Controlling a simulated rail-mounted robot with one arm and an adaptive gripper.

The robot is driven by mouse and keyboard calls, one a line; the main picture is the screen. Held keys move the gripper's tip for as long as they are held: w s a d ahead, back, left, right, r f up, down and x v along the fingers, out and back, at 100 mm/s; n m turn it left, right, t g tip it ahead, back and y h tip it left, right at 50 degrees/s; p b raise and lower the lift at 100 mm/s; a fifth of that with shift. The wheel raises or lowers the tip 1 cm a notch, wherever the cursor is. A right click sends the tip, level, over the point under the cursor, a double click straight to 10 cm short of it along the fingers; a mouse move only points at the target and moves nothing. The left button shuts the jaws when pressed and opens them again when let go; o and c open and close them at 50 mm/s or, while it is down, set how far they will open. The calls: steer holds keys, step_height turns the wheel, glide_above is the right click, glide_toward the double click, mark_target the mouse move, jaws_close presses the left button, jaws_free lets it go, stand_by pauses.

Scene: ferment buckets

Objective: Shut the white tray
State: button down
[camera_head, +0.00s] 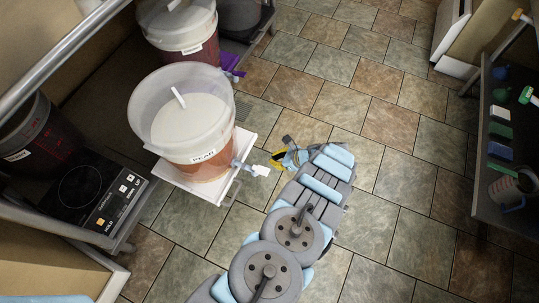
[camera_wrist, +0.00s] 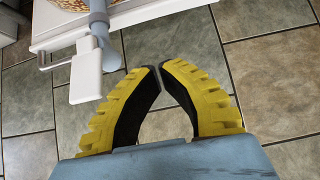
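The white tray (camera_head: 213,188) is pulled out from the rack at the left, over the tiled floor. A large translucent bucket (camera_head: 190,125) labelled PEAR stands on it. A thin rail runs along the tray's right edge. In the wrist view the tray's edge (camera_wrist: 150,13) shows at the top. My gripper (camera_head: 277,163) is just right of the tray, by the bucket's spigot (camera_head: 250,170). In the wrist view its yellow fingers (camera_wrist: 160,66) have their tips together, with nothing seen between them. The spigot and its white block (camera_wrist: 86,72) are left of the fingers, apart from them.
Another bucket (camera_head: 183,28) stands behind on the rack. A black hotplate (camera_head: 90,190) and a dark red bucket (camera_head: 35,135) are at the left. A dark shelf (camera_head: 475,185) with small items stands at the right. The tiled floor (camera_head: 400,150) between is clear.

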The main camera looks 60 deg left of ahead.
steer(key=s+a+r+b+x, duration=0.1)
steer(key=b+x, duration=0.3)
steer(key=x, duration=0.7)
steer(key=shift+s+a+r+b, duration=0.2)
steer(key=shift+a+b, duration=0.15)
steer(key=shift+a, duration=0.15)
